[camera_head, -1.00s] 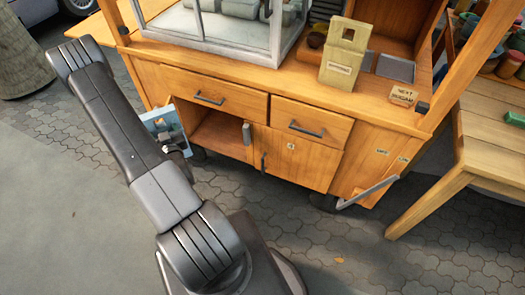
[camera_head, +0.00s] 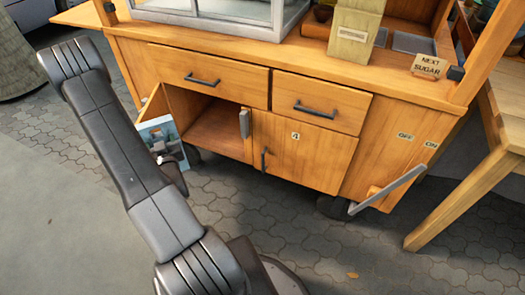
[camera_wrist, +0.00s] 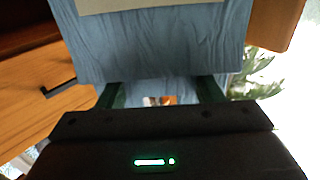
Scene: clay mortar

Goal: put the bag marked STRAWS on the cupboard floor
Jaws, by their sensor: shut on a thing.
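A blue bag (camera_head: 155,125) is held at the left of the open cupboard, beside its swung-open door (camera_head: 154,101). In the wrist view the blue bag (camera_wrist: 150,45) fills the upper middle, with part of a cream label at the top edge. No writing on it can be read. My gripper (camera_wrist: 155,100) is shut on the bag; its fingers lie partly behind the bag's near edge. In the head view my gripper (camera_head: 165,155) is small and dark in front of the bag. The cupboard floor (camera_head: 220,130) shows bare inside the opening, to the right of the bag.
Two drawers with dark handles sit above the cupboard, and a shut door marked 4 (camera_head: 300,155) is right of the opening. A tan box (camera_head: 353,35) and a NEXT SUGAR sign (camera_head: 430,66) stand on the counter.

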